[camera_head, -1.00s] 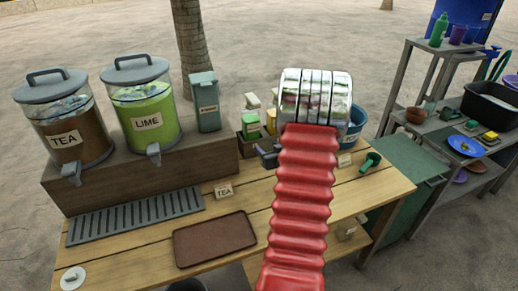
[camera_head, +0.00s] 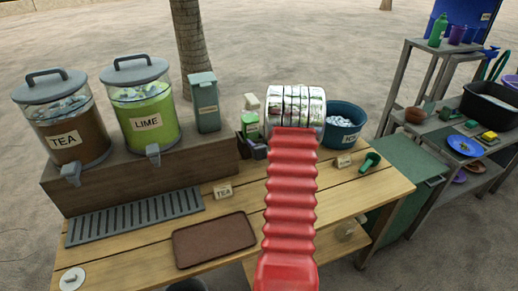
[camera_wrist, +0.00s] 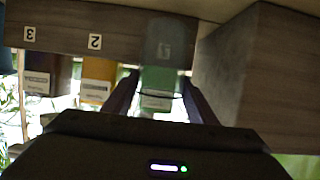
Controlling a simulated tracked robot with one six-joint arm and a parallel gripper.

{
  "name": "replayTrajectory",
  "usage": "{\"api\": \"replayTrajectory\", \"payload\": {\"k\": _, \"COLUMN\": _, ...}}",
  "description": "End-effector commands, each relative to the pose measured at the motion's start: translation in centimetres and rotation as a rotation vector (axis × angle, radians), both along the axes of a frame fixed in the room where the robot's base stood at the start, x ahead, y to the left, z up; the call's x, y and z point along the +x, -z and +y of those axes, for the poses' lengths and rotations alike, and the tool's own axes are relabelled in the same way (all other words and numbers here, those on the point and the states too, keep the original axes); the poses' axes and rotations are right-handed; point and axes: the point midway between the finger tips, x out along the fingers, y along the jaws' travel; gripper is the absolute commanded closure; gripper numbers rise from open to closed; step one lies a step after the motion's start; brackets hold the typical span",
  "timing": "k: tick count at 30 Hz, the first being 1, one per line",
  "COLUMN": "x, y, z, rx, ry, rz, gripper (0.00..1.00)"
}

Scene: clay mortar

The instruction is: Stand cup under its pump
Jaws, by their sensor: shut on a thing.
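In the wrist view a clear cup (camera_wrist: 167,38) is between the two dark fingers of my gripper (camera_wrist: 163,97), which is shut on it. The cup is in front of the part of the crate (camera_wrist: 118,18) numbered 1, and a green bottle shows behind and through it. A yellow bottle (camera_wrist: 98,82) is beside number 2 and a dark purple one (camera_wrist: 42,82) beside number 3. In the head view my arm hides the cup and fingertips; the green bottle (camera_head: 250,120) shows left of my wrist. I cannot tell if the cup touches the table.
The wooden table (camera_head: 140,267) carries a brown tray (camera_head: 214,239), a grey drip grate (camera_head: 135,215) and a green scoop (camera_head: 370,161). Tea (camera_head: 62,120) and lime (camera_head: 143,105) dispensers stand at left. A blue tub (camera_head: 345,113) is right of my wrist. A wooden block (camera_wrist: 255,75) is close at right in the wrist view.

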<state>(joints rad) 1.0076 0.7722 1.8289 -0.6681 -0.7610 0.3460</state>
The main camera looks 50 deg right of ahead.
Motion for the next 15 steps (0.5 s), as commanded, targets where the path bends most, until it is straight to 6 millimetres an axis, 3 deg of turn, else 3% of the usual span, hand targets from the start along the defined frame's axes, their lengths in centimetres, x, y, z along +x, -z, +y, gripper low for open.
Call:
{"api": "replayTrajectory", "payload": {"k": 5, "x": 0.0, "y": 0.4, "z": 0.1, "rx": 0.001, "ry": -0.001, "rz": 0.001, "gripper": 0.73}}
{"api": "replayTrajectory", "payload": {"k": 15, "x": 0.3, "y": 3.8, "z": -0.1, "rx": 0.001, "ry": -0.001, "rz": 0.002, "gripper": 0.73}}
